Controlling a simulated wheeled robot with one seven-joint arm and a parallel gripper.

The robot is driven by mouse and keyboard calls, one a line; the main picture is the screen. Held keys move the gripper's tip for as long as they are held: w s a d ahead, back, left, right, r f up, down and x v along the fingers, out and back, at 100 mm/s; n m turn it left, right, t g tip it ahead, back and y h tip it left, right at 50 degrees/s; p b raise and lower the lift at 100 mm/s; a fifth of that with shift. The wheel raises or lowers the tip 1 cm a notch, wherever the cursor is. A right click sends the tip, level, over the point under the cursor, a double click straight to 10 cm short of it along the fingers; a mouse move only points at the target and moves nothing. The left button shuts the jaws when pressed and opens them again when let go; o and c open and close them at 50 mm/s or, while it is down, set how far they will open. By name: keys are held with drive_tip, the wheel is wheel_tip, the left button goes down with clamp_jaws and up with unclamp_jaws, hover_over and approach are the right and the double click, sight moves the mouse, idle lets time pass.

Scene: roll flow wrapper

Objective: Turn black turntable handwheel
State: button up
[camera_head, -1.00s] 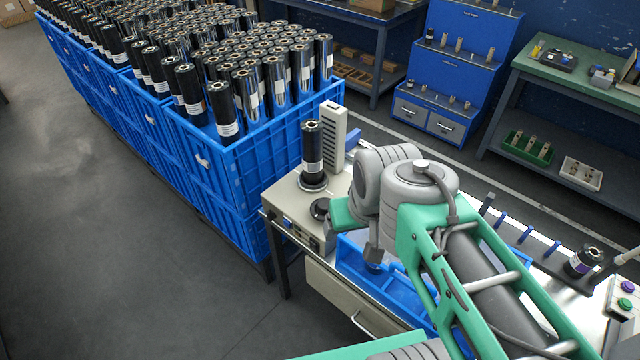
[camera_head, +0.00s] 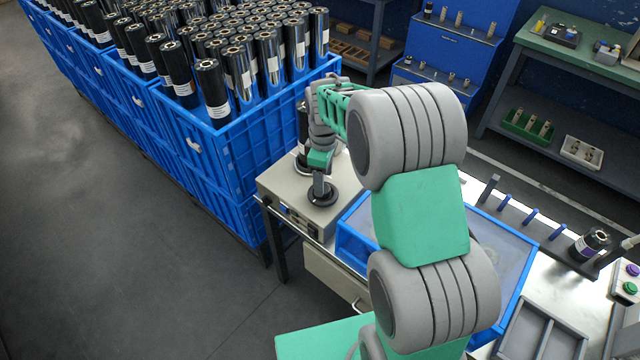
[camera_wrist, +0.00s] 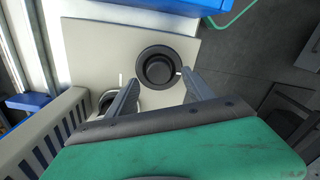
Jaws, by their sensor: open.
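The black turntable handwheel (camera_head: 331,197) is a round black disc on top of the beige machine (camera_head: 288,183). In the wrist view the handwheel (camera_wrist: 157,67) has a raised hub and lies just beyond the fingertips. My gripper (camera_wrist: 160,75) is open, pointing down, with one finger on each side of the handwheel's near edge. I cannot tell whether the fingers touch it. In the head view my gripper (camera_head: 319,190) is over the handwheel and hides part of it. A dark roll (camera_head: 302,122) stands behind my arm, mostly hidden.
Blue crates (camera_head: 215,165) full of black rolls stand close to the machine's left. A blue tray (camera_head: 352,245) lies to its right on the metal bench. In the wrist view, a slotted light-coloured housing (camera_wrist: 45,130) stands close at the lower left.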

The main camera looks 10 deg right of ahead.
drive_tip(key=shift+f, duration=1.85)
clamp_jaws()
drive_tip(key=shift+a, duration=0.15)
